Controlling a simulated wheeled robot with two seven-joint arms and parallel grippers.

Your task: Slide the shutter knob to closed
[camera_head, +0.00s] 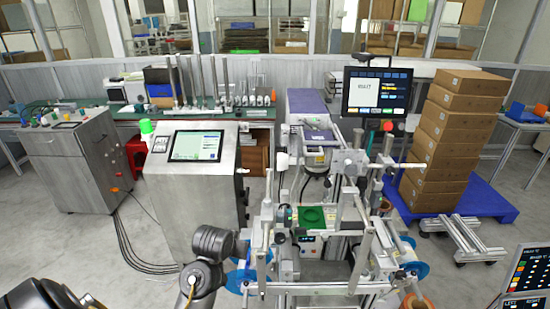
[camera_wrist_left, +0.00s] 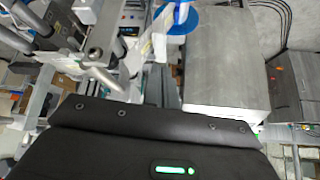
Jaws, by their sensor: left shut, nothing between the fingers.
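The film reel machine (camera_head: 325,205) stands in front of me, a metal frame with rollers, rods and blue reels (camera_head: 240,280). I cannot tell for certain which part is the shutter knob; a red ball knob (camera_head: 388,126) shows at the machine's upper right. My left arm (camera_head: 210,245) is at the machine's lower left in the head view. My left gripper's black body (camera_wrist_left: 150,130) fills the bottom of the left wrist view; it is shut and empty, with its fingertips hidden. A metal rod with a round end (camera_wrist_left: 95,53) lies just beyond it. My right gripper is out of view.
A steel cabinet with a screen (camera_head: 195,180) stands left of the machine, close to my left arm; its grey surface also shows in the left wrist view (camera_wrist_left: 225,55). Stacked cartons (camera_head: 440,150) sit on a blue pallet (camera_head: 485,200) at right. Open floor lies at left.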

